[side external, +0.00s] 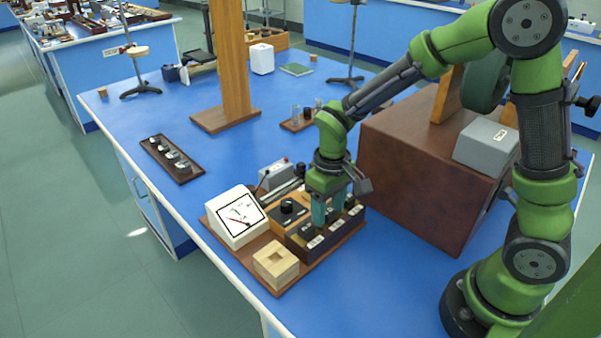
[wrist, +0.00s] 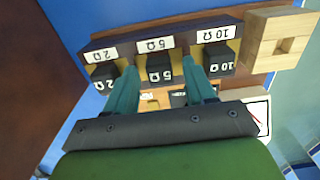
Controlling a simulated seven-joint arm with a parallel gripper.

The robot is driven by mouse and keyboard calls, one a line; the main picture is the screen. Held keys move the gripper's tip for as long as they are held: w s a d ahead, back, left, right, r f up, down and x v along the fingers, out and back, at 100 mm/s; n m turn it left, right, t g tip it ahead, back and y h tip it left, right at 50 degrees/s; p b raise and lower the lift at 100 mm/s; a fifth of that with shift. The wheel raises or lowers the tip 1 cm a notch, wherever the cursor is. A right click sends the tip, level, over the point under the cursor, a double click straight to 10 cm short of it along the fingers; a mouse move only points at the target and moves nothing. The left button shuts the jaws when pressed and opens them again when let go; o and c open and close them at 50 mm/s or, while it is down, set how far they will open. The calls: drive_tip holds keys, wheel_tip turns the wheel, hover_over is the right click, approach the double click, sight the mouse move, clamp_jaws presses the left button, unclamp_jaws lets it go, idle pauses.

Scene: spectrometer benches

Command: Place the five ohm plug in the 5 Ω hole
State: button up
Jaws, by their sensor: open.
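The five ohm plug (wrist: 160,68), a black block marked 5 Ω, stands in line with the 5 Ω label (wrist: 168,42) on the dark resistance box (wrist: 135,36). How deep it sits cannot be seen. The 2 Ω plug (wrist: 103,76) and the 10 Ω plug (wrist: 221,63) stand on either side, by their own labels. My gripper (wrist: 160,85) is open, with one teal finger on each side of the five ohm plug. In the side view my gripper (side external: 328,212) is low over the box (side external: 300,250), and its fingers hide part of the plugs.
A pale wooden block with a square hole (side external: 276,265) stands beside the box, next to the white meter (side external: 236,217) and a black-knobbed unit (side external: 288,211). A large brown case (side external: 425,185) is close on the right.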

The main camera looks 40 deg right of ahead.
sight(329, 211)
wheel_tip(329, 211, up, 12)
drive_tip(key=s+d+r+m+t+y, duration=0.1)
drive_tip(key=s+r+m+t, duration=0.1)
drive_tip(key=s, duration=0.3)
drive_tip(key=s+d+r+m+t+y, duration=0.1)
drive_tip(key=s+r+m+t, duration=0.1)
drive_tip(key=s+t, duration=0.3)
drive_tip(key=shift+v, duration=1.15)
drive_tip(key=shift+d, duration=0.15)
